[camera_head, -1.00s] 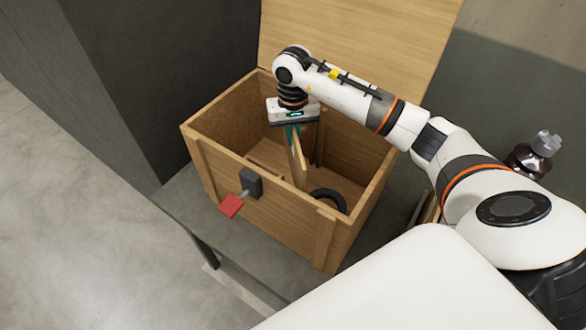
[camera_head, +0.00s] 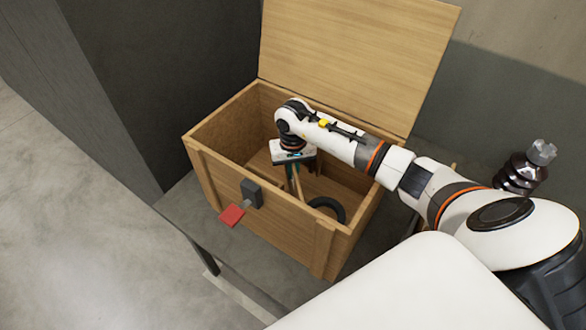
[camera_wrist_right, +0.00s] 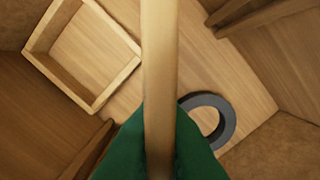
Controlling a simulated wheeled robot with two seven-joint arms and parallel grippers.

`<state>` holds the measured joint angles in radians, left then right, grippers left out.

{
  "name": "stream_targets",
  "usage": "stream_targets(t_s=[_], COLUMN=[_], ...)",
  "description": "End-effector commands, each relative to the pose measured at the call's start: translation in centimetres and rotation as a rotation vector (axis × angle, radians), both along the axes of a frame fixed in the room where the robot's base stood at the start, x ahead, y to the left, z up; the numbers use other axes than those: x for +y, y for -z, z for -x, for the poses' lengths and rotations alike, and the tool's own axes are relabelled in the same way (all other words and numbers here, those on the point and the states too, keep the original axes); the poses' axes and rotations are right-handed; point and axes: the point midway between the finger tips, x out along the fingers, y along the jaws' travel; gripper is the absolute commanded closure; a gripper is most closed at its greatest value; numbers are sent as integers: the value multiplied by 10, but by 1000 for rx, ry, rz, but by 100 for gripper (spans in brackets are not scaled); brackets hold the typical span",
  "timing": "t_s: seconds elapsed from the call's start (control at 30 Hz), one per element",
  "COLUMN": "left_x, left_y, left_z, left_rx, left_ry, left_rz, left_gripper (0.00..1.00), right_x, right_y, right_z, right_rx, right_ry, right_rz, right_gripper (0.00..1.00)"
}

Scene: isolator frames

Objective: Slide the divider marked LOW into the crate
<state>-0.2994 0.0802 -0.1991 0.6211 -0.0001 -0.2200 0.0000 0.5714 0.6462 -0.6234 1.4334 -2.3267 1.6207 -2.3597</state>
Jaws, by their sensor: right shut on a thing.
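The wooden crate (camera_head: 285,229) stands with its lid (camera_head: 352,62) raised. My right gripper (camera_head: 292,182) is inside the crate opening, shut on a thin wooden panel (camera_head: 298,183), which I take to be the divider. In the right wrist view, the panel (camera_wrist_right: 159,60) shows edge-on between the green fingertips (camera_wrist_right: 160,125). No LOW marking is readable. Paired wooden strips on the inner walls show in the right wrist view, at upper right (camera_wrist_right: 262,15) and lower left (camera_wrist_right: 88,150). Whether the panel sits between such strips cannot be told. My left gripper is not in view.
A dark ring (camera_head: 341,209) lies on the crate floor, close beside the panel. A shallow wooden frame (camera_wrist_right: 120,78) lies on its other side. A red tag (camera_head: 231,216) hangs by the front latch (camera_head: 251,194). A dark bottle-like object (camera_head: 522,172) stands at right.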

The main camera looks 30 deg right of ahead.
Motion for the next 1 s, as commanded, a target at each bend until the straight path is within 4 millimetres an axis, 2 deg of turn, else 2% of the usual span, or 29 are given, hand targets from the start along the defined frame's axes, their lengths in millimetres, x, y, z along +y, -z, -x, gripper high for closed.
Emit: stream_targets(t_s=[0.07,0.1,0.2,0.47,0.63,0.77,1.0], left_x=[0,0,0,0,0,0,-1], left_y=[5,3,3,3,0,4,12], left_z=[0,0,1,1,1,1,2], left_rx=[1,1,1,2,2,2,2], left_ry=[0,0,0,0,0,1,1], left_rz=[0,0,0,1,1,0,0], left_gripper=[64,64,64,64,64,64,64], right_x=[0,0,0,0,0,-1,-1], right_y=[3,2,2,2,-7,-30,-83], right_z=[0,0,0,0,-1,-1,-1], right_rx=[-2,-1,0,0,-3,-5,-5], right_ry=[0,1,1,0,0,-1,1], right_rz=[1,0,0,0,0,2,2], right_gripper=[100,87,71,70,70,70,70])
